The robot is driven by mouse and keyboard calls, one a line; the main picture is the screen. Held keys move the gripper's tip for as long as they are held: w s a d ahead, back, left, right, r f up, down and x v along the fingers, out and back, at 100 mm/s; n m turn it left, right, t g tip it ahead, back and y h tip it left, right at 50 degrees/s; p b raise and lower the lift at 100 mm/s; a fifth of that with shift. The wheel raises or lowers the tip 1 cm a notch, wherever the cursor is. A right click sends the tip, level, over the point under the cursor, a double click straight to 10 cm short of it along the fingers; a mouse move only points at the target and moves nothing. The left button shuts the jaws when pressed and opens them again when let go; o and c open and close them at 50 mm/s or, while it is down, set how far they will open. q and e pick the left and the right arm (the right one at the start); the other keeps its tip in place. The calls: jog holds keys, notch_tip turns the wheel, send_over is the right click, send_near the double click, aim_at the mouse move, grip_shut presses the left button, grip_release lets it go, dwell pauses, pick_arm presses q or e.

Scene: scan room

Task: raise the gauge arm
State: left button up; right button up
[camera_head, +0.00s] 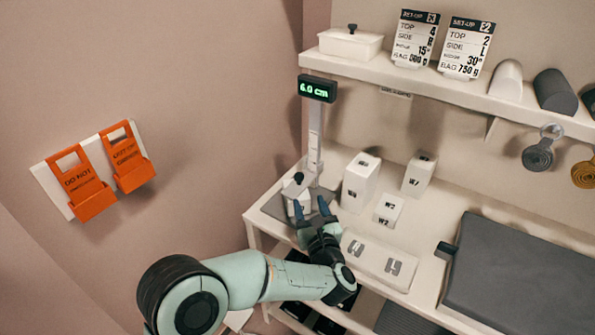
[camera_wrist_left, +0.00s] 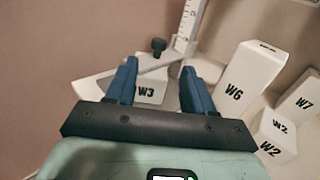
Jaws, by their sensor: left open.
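The height gauge stands at the left end of the bench, with an upright column (camera_head: 315,140) and a green display (camera_head: 317,88) reading 6.0 cm. Its gauge arm (camera_wrist_left: 155,63) sticks out low from the column and carries a black knob (camera_wrist_left: 158,46). The knob also shows in the head view (camera_head: 298,177). A white block marked W3 (camera_wrist_left: 150,91) sits under the arm; whether they touch is unclear. My left gripper (camera_head: 310,206) is open at the near side of the gauge. In the wrist view its blue fingers (camera_wrist_left: 159,70) frame the block and the arm.
White blocks W6 (camera_head: 360,182), W7 (camera_head: 418,174) and W2 (camera_head: 388,209) stand to the right of the gauge. A white plate with grey marks (camera_head: 380,263) lies in front of them. A dark grey pad (camera_head: 520,275) is farther right. A shelf (camera_head: 440,88) runs above.

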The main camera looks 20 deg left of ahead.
aim_at(300, 178)
pick_arm(q)
jog(key=x, duration=1.2)
jog(key=shift+w+a+p, duration=0.15)
jog(key=shift+w+p, duration=0.05)
jog(key=shift+p, duration=0.1)
pick_arm(e)
jog(key=shift+s+a+r, duration=0.2)
jog(key=shift+s+r, duration=0.15)
jog(key=shift+s, duration=0.15)
